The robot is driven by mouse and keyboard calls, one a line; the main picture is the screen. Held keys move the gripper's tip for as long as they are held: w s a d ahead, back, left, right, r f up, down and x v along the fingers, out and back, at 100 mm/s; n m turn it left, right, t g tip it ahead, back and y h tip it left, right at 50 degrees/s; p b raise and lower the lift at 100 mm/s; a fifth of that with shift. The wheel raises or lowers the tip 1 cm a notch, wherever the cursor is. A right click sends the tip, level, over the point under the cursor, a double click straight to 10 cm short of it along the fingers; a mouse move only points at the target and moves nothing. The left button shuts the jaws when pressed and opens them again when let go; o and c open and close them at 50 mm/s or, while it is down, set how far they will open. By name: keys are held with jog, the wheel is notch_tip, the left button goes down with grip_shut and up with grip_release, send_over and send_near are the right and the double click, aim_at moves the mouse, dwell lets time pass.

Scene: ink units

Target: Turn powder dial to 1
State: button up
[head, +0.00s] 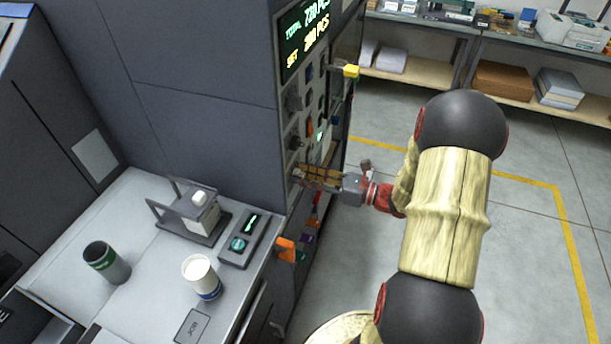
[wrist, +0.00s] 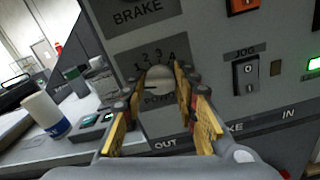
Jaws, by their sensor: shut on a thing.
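The powder dial (wrist: 160,78) is a round grey knob on the machine's control panel, below an arc of numbers 1 to 4. The label under it is partly hidden and reads "POW". In the wrist view, the yellow-padded fingers of my gripper (wrist: 158,92) stand on either side of the knob and are shut on it. A dark line shows on the knob's left side, towards the 1, but I cannot tell its exact setting. In the head view, my gripper (head: 316,177) reaches the panel from the right and hides the dial.
A JOG switch (wrist: 246,74) sits right of the dial, and a BRAKE label (wrist: 142,12) is above. A yellow-tipped part (head: 350,71) and an orange part (head: 286,249) jut from the machine. A white cup (head: 201,276) and dark cup (head: 106,262) stand on the left bench.

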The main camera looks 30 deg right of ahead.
jog(key=shift+r+p, duration=0.15)
jog(key=shift+p, duration=0.3)
jog(key=m+p, duration=0.2)
jog(key=p, duration=0.2)
jog(key=shift+r+p, duration=0.15)
jog(key=shift+p, duration=0.2)
jog(key=m+p, duration=0.3)
jog(key=p, duration=0.1)
jog(key=shift+d, duration=0.1)
jog(key=shift+f+m+p, duration=0.25)
jog(key=shift+m+p, duration=0.15)
jog(key=shift+p, duration=0.2)
jog(key=shift+f, duration=0.1)
jog(key=o, duration=1.1)
jog(key=shift+o, duration=0.3)
